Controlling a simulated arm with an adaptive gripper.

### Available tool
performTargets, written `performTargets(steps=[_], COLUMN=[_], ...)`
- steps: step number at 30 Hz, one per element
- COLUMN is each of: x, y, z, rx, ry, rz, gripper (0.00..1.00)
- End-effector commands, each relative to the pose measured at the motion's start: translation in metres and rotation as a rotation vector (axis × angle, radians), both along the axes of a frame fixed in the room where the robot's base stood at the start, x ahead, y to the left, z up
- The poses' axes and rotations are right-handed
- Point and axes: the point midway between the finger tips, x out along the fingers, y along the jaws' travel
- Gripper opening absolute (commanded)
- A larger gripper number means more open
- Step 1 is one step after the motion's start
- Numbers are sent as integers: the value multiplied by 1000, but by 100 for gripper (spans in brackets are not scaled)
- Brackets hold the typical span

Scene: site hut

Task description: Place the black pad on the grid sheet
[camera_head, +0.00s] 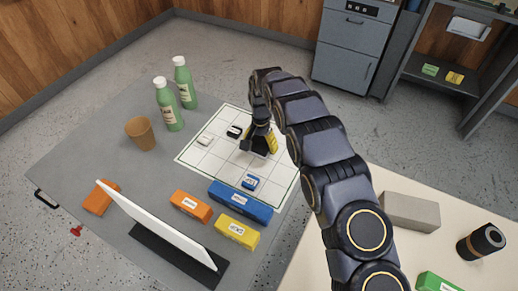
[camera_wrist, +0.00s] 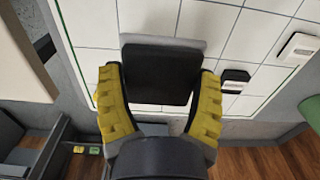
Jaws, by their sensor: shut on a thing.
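My gripper (camera_wrist: 160,100) is shut on the black pad (camera_wrist: 160,72), a flat dark square between its yellow fingers in the wrist view. The white grid sheet (camera_head: 206,161) lies on the grey table and fills much of the wrist view (camera_wrist: 150,16). In the head view my gripper (camera_head: 259,148) is over the right part of the sheet, and the pad is hard to make out there. A grey strip shows beyond the pad in the wrist view. I cannot tell whether the pad touches the sheet.
Green bottles (camera_head: 168,105), a brown cup (camera_head: 140,133) and a white upright panel (camera_head: 155,228) stand on the table.

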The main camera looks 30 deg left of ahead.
Motion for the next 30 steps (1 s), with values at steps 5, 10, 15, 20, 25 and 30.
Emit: performTargets(steps=[5,10,15,20,25,30], x=[8,11,15,14,15,15], y=[8,10,13,13,13,13], z=[-15,-18,-26,-52,-54,-55], rx=[0,1,-1,-2,-1,-1], ry=[2,0,0,2,-2,-1], rz=[2,3,2,2,2,2], gripper=[35,35,35,35,35,35])
